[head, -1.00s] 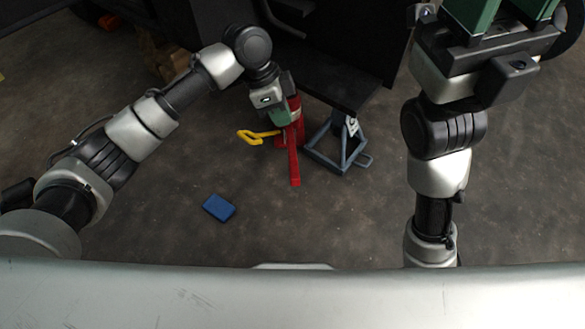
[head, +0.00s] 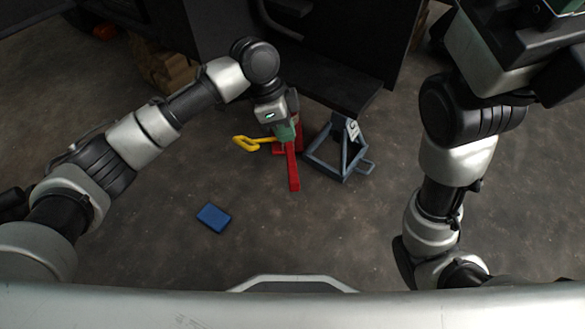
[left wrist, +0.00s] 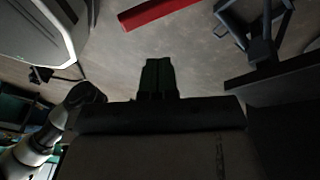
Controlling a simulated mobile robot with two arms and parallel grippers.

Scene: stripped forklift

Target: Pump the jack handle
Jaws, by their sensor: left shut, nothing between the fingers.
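A red jack with a long red bar (head: 293,170) stands on the floor near the middle of the head view. A yellow looped piece (head: 248,143) sticks out to its left. My left gripper (head: 285,134) is shut and empty, over the far end of the red bar, and hides part of the jack. In the left wrist view the shut dark green fingers (left wrist: 158,76) have nothing between them. The red bar (left wrist: 152,12) lies beyond them, apart in that picture. My right arm is at the right; its gripper is mostly cut off at the top edge.
A blue flat block (head: 214,217) lies on the floor. Brown boxes (head: 165,68) stand at the back left. The near floor is mostly clear.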

